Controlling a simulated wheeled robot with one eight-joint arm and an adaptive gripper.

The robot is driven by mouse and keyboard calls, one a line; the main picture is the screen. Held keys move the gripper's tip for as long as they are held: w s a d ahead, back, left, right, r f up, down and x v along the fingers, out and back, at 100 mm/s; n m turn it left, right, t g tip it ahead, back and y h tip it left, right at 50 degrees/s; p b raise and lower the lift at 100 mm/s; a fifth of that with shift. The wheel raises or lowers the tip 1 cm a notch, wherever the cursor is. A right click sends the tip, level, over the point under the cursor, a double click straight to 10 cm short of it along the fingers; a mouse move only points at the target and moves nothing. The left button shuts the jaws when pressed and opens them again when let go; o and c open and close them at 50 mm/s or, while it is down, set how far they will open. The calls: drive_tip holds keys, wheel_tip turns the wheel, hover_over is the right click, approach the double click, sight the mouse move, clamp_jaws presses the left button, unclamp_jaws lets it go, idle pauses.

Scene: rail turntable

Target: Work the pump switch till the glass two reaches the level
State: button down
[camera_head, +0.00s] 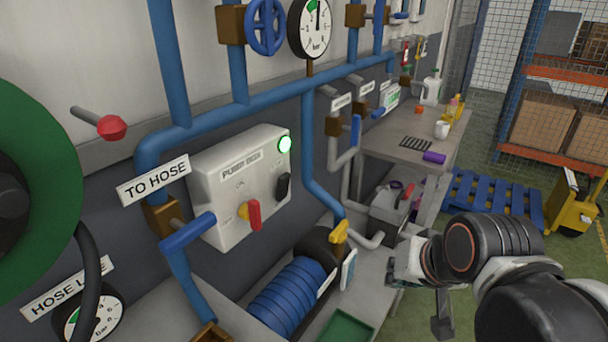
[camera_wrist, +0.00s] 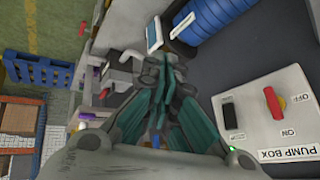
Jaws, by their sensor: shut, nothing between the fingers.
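The grey pump box (camera_head: 215,165) is on the wall pipes in the head view, with a lit green lamp (camera_head: 285,144). Its red and yellow pump switch (camera_head: 250,214) is on the front face, with a black part (camera_head: 283,187) to its right. I cannot tell which label the switch points to. The switch also shows in the wrist view (camera_wrist: 273,103). My gripper (camera_head: 408,262) is right of the box, apart from it. Its fingers are together and empty in the wrist view (camera_wrist: 165,62). I cannot make out a glass two or its level.
Blue pipes (camera_head: 270,100), a pressure gauge (camera_head: 312,28) and blue valve handles line the wall. A ribbed blue cylinder (camera_head: 290,295) lies below the box. A side bench (camera_head: 400,148) carries a mug and bottles. A blue pallet (camera_head: 490,200) and yellow pallet truck (camera_head: 572,208) stand at right.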

drive_tip(key=w+a+r+m+y+p, duration=0.3)
drive_tip(key=w+m+y+p, duration=0.1)
drive_tip(key=w+m, duration=0.5)
drive_tip(key=w+a+r+m+y+p, duration=0.2)
drive_tip(key=w+a+m+y+p, duration=0.1)
drive_tip(key=w+m, duration=0.6)
drive_tip(key=shift+w+a+r+m+y+p, duration=0.15)
drive_tip(key=shift+w+r+m+y+p, duration=0.35)
drive_tip(key=shift+m, duration=1.7)
drive_tip(key=shift+s+f, duration=0.1)
drive_tip(key=b, duration=0.4)
approach(285, 192)
wheel_tip(285, 192, down, 3)
drive_tip(key=w+a, duration=0.1)
drive_tip(key=a, duration=0.1)
drive_tip(key=shift+w+a+r, duration=0.3)
drive_tip(key=shift+w+a, duration=0.15)
drive_tip(key=shift+w, duration=0.05)
drive_tip(key=shift+r, duration=0.1)
